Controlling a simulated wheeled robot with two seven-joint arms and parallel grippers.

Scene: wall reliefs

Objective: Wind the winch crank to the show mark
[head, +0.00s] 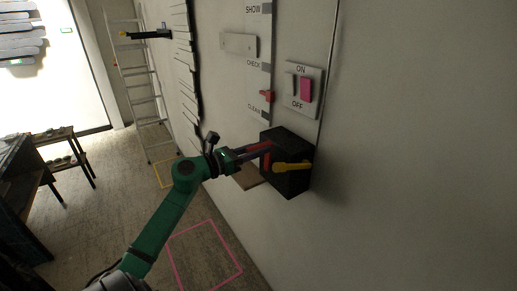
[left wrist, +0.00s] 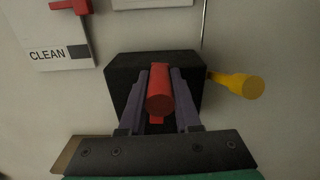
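The black winch box (head: 296,183) is fixed low on the wall, with a red crank handle (left wrist: 160,92) standing out from its front. My left gripper (head: 262,152) has one finger on each side of the red handle, close against it, and appears shut on it. A yellow lever (head: 292,167) sticks out from the box's right side and is free. The wall scale (head: 258,50) reads SHOW at the top, CHECK in the middle and CLEAN at the bottom. Its red pointer (head: 266,96) sits between CHECK and CLEAN, a little above the CLEAN mark. My right gripper is out of view.
An ON/OFF switch plate (head: 303,88) with a pink rocker is right of the scale. A thin cable (head: 332,60) runs down the wall to the box. A ladder (head: 140,80) and a dark table (head: 50,155) stand farther left. A pink square (head: 205,255) marks the floor.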

